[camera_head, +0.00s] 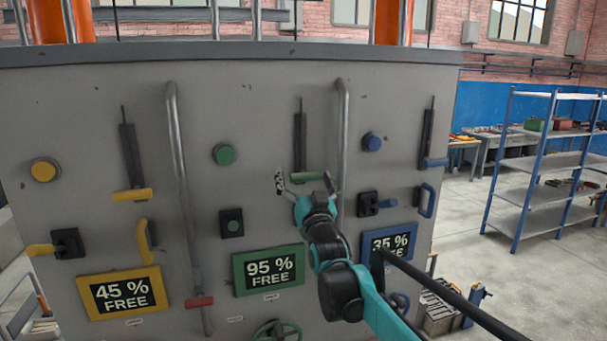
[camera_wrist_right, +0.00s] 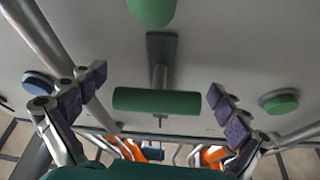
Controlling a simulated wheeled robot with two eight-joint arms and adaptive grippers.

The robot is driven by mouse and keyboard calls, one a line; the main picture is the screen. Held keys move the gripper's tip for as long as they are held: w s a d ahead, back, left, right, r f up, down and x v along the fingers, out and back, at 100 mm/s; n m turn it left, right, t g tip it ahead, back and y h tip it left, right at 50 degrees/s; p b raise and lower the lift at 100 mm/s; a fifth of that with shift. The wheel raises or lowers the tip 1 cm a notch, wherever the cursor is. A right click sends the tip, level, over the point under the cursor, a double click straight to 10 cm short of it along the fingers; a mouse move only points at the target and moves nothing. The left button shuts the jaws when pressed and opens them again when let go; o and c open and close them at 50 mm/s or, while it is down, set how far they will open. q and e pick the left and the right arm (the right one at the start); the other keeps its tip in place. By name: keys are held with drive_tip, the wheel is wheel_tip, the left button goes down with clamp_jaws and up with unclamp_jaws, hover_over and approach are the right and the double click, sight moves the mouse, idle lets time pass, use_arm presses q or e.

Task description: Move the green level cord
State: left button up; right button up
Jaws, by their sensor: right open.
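The green level handle (camera_head: 306,176) is a horizontal bar at the foot of a dark vertical slide (camera_head: 300,130) on the grey panel. In the right wrist view the green bar (camera_wrist_right: 157,101) shows whole, on a grey stem, between the spread fingers. My right gripper (camera_head: 306,186) is open in front of and just below the bar, with a finger to either side. In the wrist view the right gripper (camera_wrist_right: 157,93) shows a gap between each finger pad and the bar's ends. No separate cord can be made out. My left gripper is not in view.
A rounded green knob (camera_wrist_right: 152,12) is cut off at the wrist view's top. A metal pipe (camera_head: 343,130) runs close right of the slide. A green button (camera_head: 224,154) is at left, a blue one (camera_head: 372,142) at right.

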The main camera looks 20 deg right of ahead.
sight(300, 125)
drive_tip(key=shift+c, duration=0.3)
drive_tip(key=c, duration=1.5)
drive_tip(key=shift+c, duration=0.2)
wheel_tip(300, 125, up, 10)
drive_tip(key=p, duration=0.5)
drive_tip(key=shift+p, duration=0.3)
drive_tip(key=shift+r, duration=0.3)
drive_tip(key=shift+w, duration=0.1)
drive_tip(key=o, duration=1.6)
